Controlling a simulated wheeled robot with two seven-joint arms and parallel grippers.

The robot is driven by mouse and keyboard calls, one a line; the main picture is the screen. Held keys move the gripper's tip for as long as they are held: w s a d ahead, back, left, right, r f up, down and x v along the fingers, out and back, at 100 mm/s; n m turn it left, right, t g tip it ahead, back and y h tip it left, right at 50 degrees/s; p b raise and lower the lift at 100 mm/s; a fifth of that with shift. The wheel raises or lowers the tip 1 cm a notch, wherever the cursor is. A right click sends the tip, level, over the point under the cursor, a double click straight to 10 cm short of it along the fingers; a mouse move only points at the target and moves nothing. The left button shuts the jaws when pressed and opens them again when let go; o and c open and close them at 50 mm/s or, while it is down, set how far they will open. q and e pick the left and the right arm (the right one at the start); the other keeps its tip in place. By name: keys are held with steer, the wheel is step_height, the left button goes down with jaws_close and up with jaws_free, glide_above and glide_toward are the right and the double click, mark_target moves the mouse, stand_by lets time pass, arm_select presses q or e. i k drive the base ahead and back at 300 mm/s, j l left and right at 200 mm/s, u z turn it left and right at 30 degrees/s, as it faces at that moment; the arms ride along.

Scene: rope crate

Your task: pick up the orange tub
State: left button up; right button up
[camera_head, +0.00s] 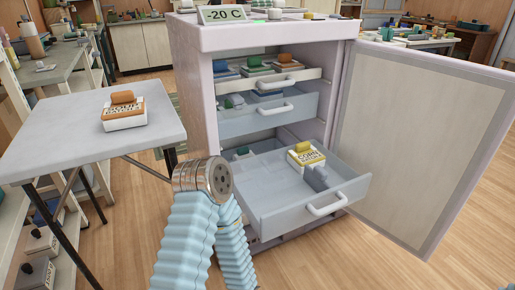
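A white tub with an orange-brown top and an orange band with dark lettering (124,112) stands upright on the grey table at the left. Nothing touches it. In the freezer's top drawer, another tub with an orange-brown top (285,58) stands at the right end, partly hidden by the drawer front. Pale blue ribbed arm parts of mine with a metal joint rise at the bottom centre, between the table and the freezer. No gripper fingers show, so neither gripper is in view.
The grey table (60,140) has free room around the tub. The freezer (195,90) stands open, its door (425,130) swung right. Its lowest drawer (275,200) is pulled far out, holding a yellow-topped tub (305,154), a grey item (316,178) and a green-topped one (242,152).

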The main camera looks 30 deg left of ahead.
mark_target(124, 111)
steer(key=u, duration=1.85)
